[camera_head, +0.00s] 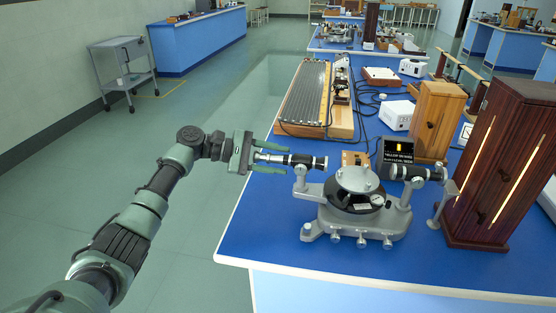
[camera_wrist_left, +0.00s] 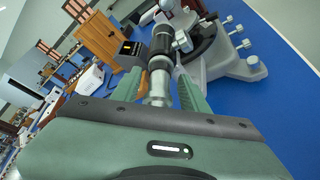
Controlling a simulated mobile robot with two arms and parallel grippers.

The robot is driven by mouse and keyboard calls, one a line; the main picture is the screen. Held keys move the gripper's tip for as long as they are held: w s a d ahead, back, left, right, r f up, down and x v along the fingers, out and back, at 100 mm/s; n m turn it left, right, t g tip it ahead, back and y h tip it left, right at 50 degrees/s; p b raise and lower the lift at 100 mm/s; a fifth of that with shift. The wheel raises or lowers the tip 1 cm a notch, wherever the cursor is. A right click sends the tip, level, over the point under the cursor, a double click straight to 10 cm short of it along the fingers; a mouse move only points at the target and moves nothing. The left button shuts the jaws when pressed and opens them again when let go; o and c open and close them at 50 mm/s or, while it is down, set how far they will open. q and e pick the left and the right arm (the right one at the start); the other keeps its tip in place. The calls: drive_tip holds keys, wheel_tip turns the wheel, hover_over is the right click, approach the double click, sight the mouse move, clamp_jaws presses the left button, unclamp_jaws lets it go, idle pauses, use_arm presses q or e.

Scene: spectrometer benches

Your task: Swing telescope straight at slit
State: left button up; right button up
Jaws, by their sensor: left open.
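The spectrometer (camera_head: 357,222) stands on the blue bench near its front edge, with a round table on top. Its telescope (camera_head: 303,160), a black tube with silver ends, points out to the left. The collimator (camera_head: 412,172) points to the right, toward the dark wooden lamp housing with glowing slots; the slit itself is too small to make out. My left gripper (camera_head: 279,159) is open, its fingers on either side of the telescope's silver outer end. The left wrist view shows the telescope (camera_wrist_left: 161,47) between the two green fingers (camera_wrist_left: 160,90); contact cannot be told. My right gripper is out of view.
The dark wooden housing (camera_head: 497,165) stands right of the spectrometer. Behind it are a lighter wooden cabinet (camera_head: 436,120), a black display box (camera_head: 396,158), a white box (camera_head: 397,115) and a long ribbed track (camera_head: 305,95).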

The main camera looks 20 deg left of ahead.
use_arm(q)
drive_tip(key=b+v, duration=0.1)
drive_tip(key=v, duration=0.6)
drive_tip(key=shift+s+a, duration=0.15)
drive_tip(key=shift+a, duration=0.2)
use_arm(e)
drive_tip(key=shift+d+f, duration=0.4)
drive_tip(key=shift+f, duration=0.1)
